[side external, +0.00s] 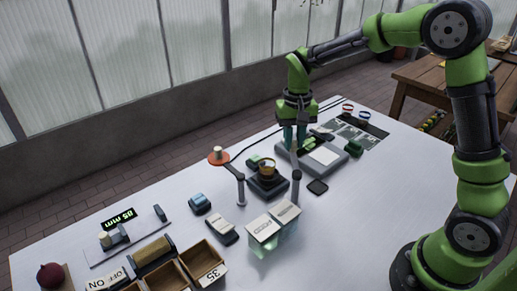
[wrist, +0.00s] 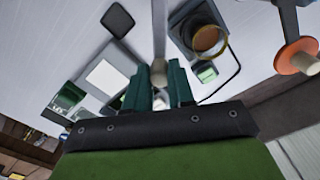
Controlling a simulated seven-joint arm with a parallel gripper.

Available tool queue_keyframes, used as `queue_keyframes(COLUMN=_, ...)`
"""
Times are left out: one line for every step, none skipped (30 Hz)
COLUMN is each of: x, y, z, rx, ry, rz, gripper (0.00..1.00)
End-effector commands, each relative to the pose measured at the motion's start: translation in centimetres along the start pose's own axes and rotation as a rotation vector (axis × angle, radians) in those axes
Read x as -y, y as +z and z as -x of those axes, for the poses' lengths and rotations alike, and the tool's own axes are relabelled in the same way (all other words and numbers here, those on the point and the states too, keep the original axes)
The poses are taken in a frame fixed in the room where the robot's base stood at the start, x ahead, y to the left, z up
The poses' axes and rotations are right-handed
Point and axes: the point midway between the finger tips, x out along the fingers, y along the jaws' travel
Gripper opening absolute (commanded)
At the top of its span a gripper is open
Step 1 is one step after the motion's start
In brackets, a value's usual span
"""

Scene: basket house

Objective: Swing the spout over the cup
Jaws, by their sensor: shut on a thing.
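My gripper (side external: 296,138) points down above the far part of the white table. In the wrist view, my gripper (wrist: 159,88) is shut around the knobbed end of a pale grey bar (wrist: 158,30), which looks like the spout. The cup-like round vessel (side external: 267,167) has a yellowish rim and sits on a dark square base. In the wrist view the vessel (wrist: 207,40) is right of the bar, and the bar is not over it.
An orange disc (side external: 218,157) on a swing arm stands left of the vessel. A grey device with a white panel (side external: 324,156) lies close to my gripper. Translucent blocks (side external: 273,228), wooden bins (side external: 203,263) and small devices fill the near side. The table's right side is clear.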

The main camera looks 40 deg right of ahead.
Motion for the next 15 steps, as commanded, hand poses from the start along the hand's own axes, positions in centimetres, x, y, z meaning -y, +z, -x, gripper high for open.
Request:
queue_keyframes(x=0.3, y=0.0, z=0.0, rx=0.0, ry=0.0, rz=0.001, gripper=0.13)
queue_keyframes(x=0.5, y=0.0, z=0.0, rx=0.0, ry=0.0, rz=0.001, gripper=0.13)
queue_keyframes(x=0.7, y=0.0, z=0.0, rx=0.0, ry=-0.001, rz=0.001, gripper=0.13)
queue_keyframes(x=0.9, y=0.0, z=0.0, rx=0.0, ry=-0.001, rz=0.002, gripper=0.13)
queue_keyframes(x=1.1, y=0.0, z=0.0, rx=0.0, ry=-0.001, rz=0.002, gripper=0.13)
queue_keyframes(x=1.3, y=0.0, z=0.0, rx=0.0, ry=-0.001, rz=0.003, gripper=0.13)
queue_keyframes(x=1.5, y=0.1, z=0.0, rx=0.001, ry=-0.001, rz=0.003, gripper=0.13)
queue_keyframes(x=1.7, y=0.1, z=0.0, rx=0.001, ry=-0.001, rz=0.003, gripper=0.13)
queue_keyframes(x=2.0, y=0.1, z=0.0, rx=0.001, ry=-0.001, rz=0.003, gripper=0.13)
queue_keyframes(x=2.1, y=0.1, z=0.0, rx=0.001, ry=-0.001, rz=0.002, gripper=0.13)
queue_keyframes(x=2.3, y=0.1, z=0.0, rx=0.001, ry=-0.002, rz=0.002, gripper=0.13)
queue_keyframes(x=2.5, y=0.1, z=0.0, rx=0.001, ry=-0.002, rz=0.001, gripper=0.13)
queue_keyframes(x=2.7, y=0.1, z=0.0, rx=0.001, ry=-0.001, rz=0.001, gripper=0.13)
queue_keyframes(x=2.9, y=0.1, z=0.0, rx=0.002, ry=-0.001, rz=0.002, gripper=0.13)
queue_keyframes(x=3.1, y=0.1, z=0.0, rx=0.002, ry=-0.001, rz=0.002, gripper=0.13)
